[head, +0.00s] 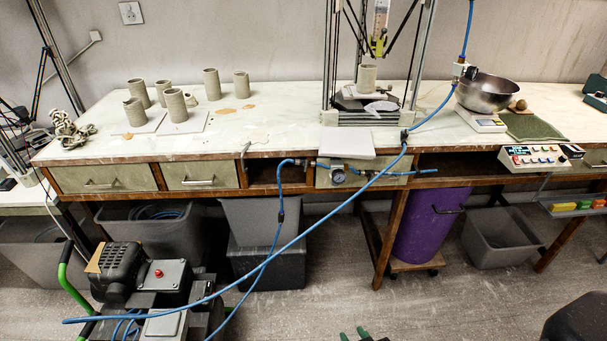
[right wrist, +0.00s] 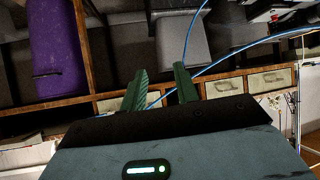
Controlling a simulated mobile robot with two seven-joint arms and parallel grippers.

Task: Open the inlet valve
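A pressure gauge with fittings (head: 338,177) is mounted on the front of the bench below its top, with blue hose on both sides. A small fitting (head: 300,163) sits on the hose line left of the gauge. I cannot tell which part is the inlet valve or how its handle stands. My right gripper (head: 362,335) shows only as green fingertips at the bottom edge of the head view, well short of the bench. In the right wrist view, its two green fingers (right wrist: 160,84) are apart with nothing between them. My left gripper is not in view.
A blue hose (head: 290,245) slants across the space before the bench. A compressor (head: 150,275) stands at lower left. A purple bin (head: 430,225) and grey tubs (head: 500,238) are under the bench. Clay cylinders (head: 211,84) and a delta printer (head: 367,118) stand on top.

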